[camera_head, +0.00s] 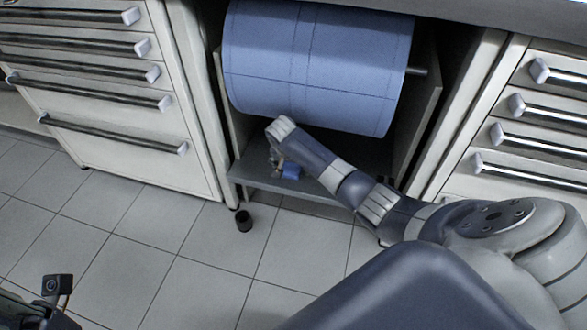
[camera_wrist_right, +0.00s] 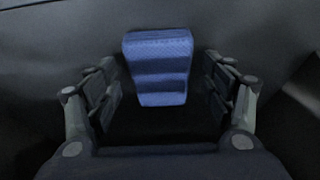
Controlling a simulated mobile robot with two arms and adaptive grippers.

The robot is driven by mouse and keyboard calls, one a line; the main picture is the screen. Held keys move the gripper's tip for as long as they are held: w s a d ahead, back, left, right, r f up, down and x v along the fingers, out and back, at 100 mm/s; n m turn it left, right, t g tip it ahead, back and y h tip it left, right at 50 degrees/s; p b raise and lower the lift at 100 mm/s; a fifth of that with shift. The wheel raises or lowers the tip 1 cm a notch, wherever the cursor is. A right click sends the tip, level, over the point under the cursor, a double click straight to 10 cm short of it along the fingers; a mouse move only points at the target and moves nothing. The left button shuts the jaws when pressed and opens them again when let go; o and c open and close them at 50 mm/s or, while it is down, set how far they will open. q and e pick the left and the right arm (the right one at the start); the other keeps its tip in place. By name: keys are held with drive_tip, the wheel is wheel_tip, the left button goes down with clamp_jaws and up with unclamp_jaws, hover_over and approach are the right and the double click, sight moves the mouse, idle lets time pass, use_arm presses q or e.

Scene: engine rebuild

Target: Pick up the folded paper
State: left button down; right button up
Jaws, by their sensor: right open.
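The folded paper (camera_head: 291,172) is a small blue piece on the grey lower shelf under the big paper roll. In the right wrist view the folded paper (camera_wrist_right: 158,65) lies centred ahead, with creases across it. My right gripper (camera_head: 280,164) reaches down into the bay beside the paper, partly hidden by its own wrist. In the wrist view my right gripper (camera_wrist_right: 160,88) is open, with one finger on each side of the paper and visible gaps on both sides.
The large blue paper roll (camera_head: 310,65) hangs on a rod above the shelf (camera_head: 247,172), close over my right wrist. Drawer cabinets stand left (camera_head: 130,110) and right (camera_head: 535,135). A black caster (camera_head: 243,221) is under the bay. The tiled floor in front is clear.

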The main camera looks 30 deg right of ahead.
drive_tip(key=c, duration=1)
drive_tip(key=shift+o, duration=0.2)
drive_tip(key=shift+r, duration=0.15)
